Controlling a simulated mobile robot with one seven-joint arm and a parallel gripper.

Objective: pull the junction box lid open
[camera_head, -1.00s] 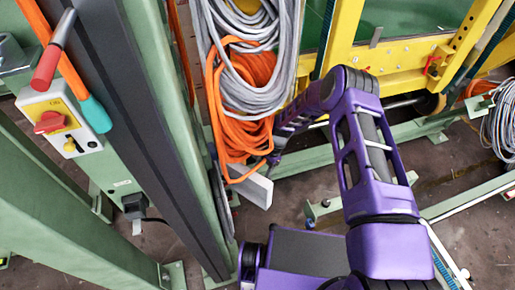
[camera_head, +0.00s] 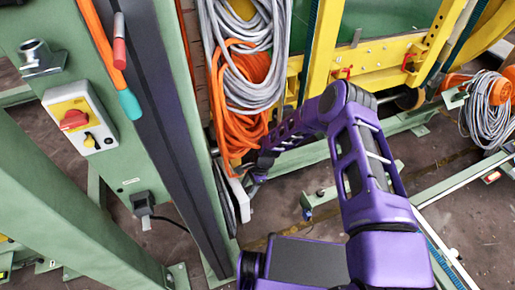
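A pale grey panel (camera_head: 240,199), which looks like the junction box lid, shows as a narrow upright strip beside the green column, below the orange cable. The box itself is mostly hidden by the column and cable. My purple arm reaches down and left to it. My gripper (camera_head: 252,176) is small and dark at the panel's right side, close to it or touching; I cannot tell which. Its fingers are too small and covered to show whether they are open or shut.
Grey and orange cable coils (camera_head: 243,85) hang just above my gripper. The green column (camera_head: 170,130) with a switch box (camera_head: 79,118) stands left. A yellow frame (camera_head: 385,55) runs behind my arm. Green floor rails (camera_head: 465,182) lie right. Some brown floor is bare between them.

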